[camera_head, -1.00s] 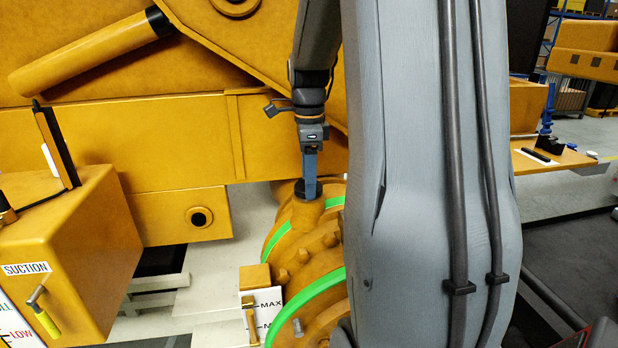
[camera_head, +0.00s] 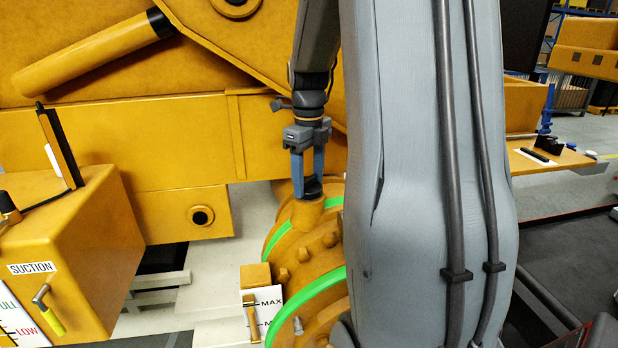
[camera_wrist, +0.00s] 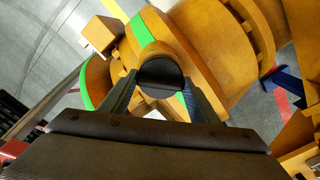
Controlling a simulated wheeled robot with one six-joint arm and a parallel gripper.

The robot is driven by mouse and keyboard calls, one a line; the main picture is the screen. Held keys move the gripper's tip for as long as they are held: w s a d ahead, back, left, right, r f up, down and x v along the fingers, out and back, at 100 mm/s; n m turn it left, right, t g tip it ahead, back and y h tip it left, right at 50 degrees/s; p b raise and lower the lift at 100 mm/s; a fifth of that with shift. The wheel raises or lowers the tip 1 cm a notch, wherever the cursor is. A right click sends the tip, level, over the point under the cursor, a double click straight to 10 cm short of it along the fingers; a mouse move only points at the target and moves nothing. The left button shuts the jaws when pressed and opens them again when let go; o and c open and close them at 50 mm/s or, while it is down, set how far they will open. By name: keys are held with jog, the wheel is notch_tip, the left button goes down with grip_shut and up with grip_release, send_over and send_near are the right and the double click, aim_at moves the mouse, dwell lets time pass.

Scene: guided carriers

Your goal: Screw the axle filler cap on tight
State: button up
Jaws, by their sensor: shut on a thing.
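The dark axle filler cap (camera_head: 311,188) sits on top of the yellow filler neck (camera_head: 308,210) of the axle housing. My gripper (camera_head: 308,186) points down from above, with its blue-grey fingers one on each side of the cap. In the wrist view the round black cap (camera_wrist: 160,74) lies between the two fingertips (camera_wrist: 160,80), and the gripper is shut on it. The neck's rim shows around the cap there. How far the thread is engaged cannot be seen.
A level plate marked MAX (camera_head: 263,305) stands at the front of the axle housing. A yellow tank labelled SUCTION (camera_head: 90,260) is at the left. The yellow machine frame (camera_head: 120,140) fills the back. A bench (camera_head: 545,158) with small items is at the right.

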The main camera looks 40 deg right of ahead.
jog(key=shift+r+m, duration=0.15)
jog(key=shift+m, duration=0.45)
jog(key=o, duration=1.2)
notch_tip(320, 180, up, 8)
jog(key=shift+s+f+b, duration=0.1)
jog(key=shift+f+b, duration=0.05)
jog(key=shift+b, duration=1.1)
jog(key=shift+a, duration=0.15)
